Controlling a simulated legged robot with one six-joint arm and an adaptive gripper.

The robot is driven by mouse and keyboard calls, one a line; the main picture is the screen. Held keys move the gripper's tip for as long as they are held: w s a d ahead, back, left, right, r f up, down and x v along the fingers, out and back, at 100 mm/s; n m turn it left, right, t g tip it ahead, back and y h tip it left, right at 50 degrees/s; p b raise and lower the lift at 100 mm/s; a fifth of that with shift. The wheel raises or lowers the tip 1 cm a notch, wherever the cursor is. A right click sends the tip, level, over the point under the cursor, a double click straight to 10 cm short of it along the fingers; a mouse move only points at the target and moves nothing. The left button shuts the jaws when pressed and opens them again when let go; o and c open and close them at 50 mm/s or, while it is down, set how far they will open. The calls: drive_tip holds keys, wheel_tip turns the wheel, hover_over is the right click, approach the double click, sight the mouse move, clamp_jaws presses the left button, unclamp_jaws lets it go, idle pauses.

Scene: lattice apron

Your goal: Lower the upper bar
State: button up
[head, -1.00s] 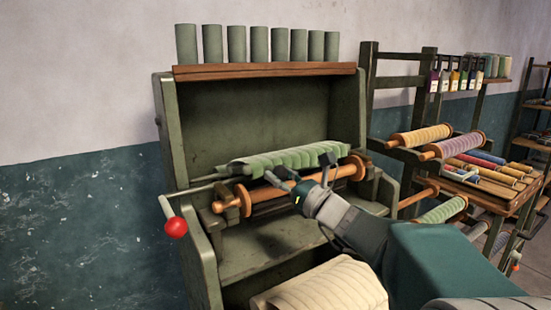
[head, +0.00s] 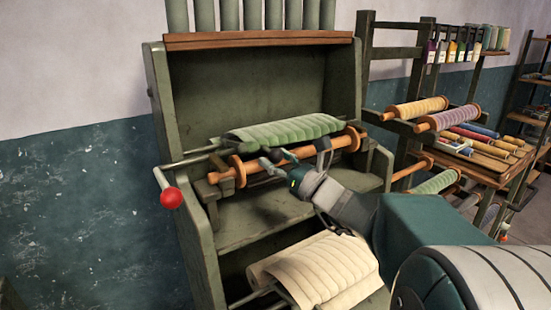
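A metal bar carrying green ribbed cloth (head: 284,131) crosses the front of the green wooden cabinet (head: 245,95); it looks like the upper bar. Just below and in front of it is an orange wooden roller (head: 240,173). A lower bar carries cream ribbed cloth (head: 325,270). A lever with a red ball (head: 171,198) stands at the cabinet's left side. My gripper (head: 298,156) is in front of the roller, just below the green cloth. Its fingers are spread apart with nothing seen held between them. I cannot tell whether they touch the roller or bar.
A brown shelf edge (head: 260,41) with several green tubes runs along the cabinet top. At the right, a rack holds yellow and purple rolls (head: 418,108) and a table holds several coloured rolls (head: 495,142). The wall at the left (head: 75,220) is clear of objects.

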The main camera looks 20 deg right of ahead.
drive_tip(key=shift+r, duration=0.1)
drive_tip(key=v, duration=1.2)
idle(0.4)
drive_tip(key=s+a+f+n+g, duration=0.4)
drive_tip(key=a+f+n+g, duration=0.15)
drive_tip(key=a+n, duration=0.2)
drive_tip(key=s+a+f+n+g, duration=0.4)
drive_tip(key=a+n+g, duration=0.3)
drive_tip(key=a, duration=0.2)
drive_tip(key=s+d+f+n+h, duration=0.1)
drive_tip(key=s+d+n+h, duration=0.1)
drive_tip(key=n, duration=0.6)
drive_tip(key=s+d+f+n+h, duration=0.2)
drive_tip(key=s+n+h, duration=0.3)
drive_tip(key=n+h, duration=0.2)
drive_tip(key=shift+s+d+n, duration=0.2)
drive_tip(key=shift+d+n, duration=0.2)
drive_tip(key=shift+n, duration=0.15)
